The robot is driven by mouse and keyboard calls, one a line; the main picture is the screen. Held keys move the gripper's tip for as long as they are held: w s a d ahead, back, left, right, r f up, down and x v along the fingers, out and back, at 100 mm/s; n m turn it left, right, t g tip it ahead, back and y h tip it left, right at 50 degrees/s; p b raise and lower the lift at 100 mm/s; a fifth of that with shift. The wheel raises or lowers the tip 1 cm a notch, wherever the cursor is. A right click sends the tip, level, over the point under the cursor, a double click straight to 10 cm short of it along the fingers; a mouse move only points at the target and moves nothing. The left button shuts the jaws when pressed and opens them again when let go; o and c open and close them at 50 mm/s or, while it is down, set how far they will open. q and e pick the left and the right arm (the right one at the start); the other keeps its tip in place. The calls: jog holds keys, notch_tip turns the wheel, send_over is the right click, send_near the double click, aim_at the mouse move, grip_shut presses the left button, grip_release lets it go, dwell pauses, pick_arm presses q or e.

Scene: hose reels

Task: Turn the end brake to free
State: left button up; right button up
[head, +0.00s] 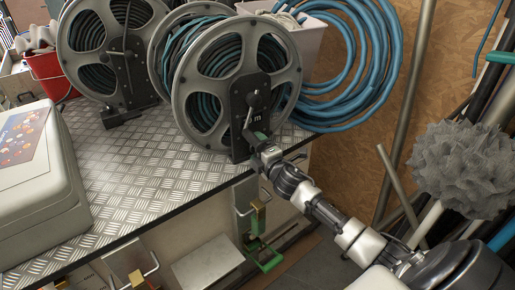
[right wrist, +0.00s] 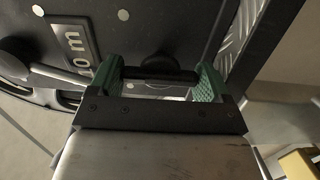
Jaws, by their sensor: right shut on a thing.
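The end reel (head: 190,92), a grey spoked wheel with teal hose, stands at the table's right corner. Its black bracket (head: 240,100) carries a light crank and the end brake low down. My right gripper (head: 262,138) is at the foot of this bracket and covers most of the brake. In the right wrist view, the green-padded fingers of my right gripper (right wrist: 160,82) are shut on a dark bar, the end brake (right wrist: 160,74), reaching across between them. Its setting cannot be read. My left gripper is not in view.
Another reel (head: 105,45) stands to the left on the tread-plate table (head: 130,180). A beige case (head: 40,200) sits at front left and a red bucket (head: 48,72) behind. Blue hose coils (head: 350,95) hang at the right, near poles and a grey fluffy head (head: 462,165).

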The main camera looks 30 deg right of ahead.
dwell(0.4)
jog(key=o, duration=0.8)
jog(key=shift+o, duration=0.2)
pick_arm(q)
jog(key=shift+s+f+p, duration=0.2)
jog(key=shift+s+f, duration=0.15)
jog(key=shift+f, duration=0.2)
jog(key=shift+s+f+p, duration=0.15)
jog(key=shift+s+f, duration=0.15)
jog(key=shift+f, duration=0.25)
pick_arm(e)
jog(key=s, duration=1.1)
jog(key=shift+a, duration=0.3)
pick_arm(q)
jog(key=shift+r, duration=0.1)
pick_arm(e)
jog(key=shift+w, duration=0.1)
